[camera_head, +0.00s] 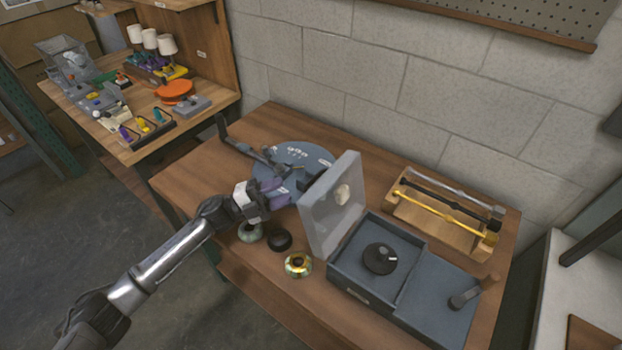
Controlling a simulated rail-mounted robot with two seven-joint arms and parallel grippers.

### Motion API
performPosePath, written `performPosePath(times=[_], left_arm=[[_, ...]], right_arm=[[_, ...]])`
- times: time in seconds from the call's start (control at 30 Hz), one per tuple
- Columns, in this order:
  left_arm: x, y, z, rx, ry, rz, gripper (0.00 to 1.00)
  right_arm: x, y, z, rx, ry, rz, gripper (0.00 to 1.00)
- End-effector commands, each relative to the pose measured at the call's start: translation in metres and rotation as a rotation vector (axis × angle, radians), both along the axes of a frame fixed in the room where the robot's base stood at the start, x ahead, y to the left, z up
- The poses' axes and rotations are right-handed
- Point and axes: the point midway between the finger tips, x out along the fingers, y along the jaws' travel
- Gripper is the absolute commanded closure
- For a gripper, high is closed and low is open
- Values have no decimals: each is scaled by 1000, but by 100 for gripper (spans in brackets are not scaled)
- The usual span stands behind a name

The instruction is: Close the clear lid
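The clear lid (333,206) stands raised, roughly upright, at the left edge of the blue-grey box (352,292). The box is open at the top, and a round black knob (380,258) sits inside it. My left gripper (286,193) is just left of the lid, on its outer side, with its fingers pointing toward it. Whether they touch the lid, and how far apart they are, I cannot tell. My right gripper is not in view.
A round blue plate (294,156) with a dark bar lies behind my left gripper. Small round parts, including a gold ring-shaped one (298,264), sit near the front edge. A wooden rack (440,220) with rods stands at the back right. A second table (135,151) is at the left.

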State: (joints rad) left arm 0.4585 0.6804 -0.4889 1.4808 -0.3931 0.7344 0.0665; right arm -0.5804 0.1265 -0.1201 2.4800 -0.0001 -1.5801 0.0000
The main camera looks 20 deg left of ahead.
Motion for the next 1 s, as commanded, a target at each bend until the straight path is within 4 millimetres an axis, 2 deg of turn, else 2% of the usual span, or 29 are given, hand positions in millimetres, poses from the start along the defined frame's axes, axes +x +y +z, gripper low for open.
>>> performPosePath(times=[0.2, 0.43, 0.7, 1.0], left_arm=[[21, -33, 13, -1, -2, 1, 62], [35, -57, 22, -2, -1, 1, 62], [42, -68, 25, 0, 0, 1, 62], [42, -69, 25, 0, 1, 2, 62]], right_arm=[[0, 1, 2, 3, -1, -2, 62], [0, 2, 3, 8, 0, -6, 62], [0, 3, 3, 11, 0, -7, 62], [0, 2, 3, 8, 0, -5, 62]])
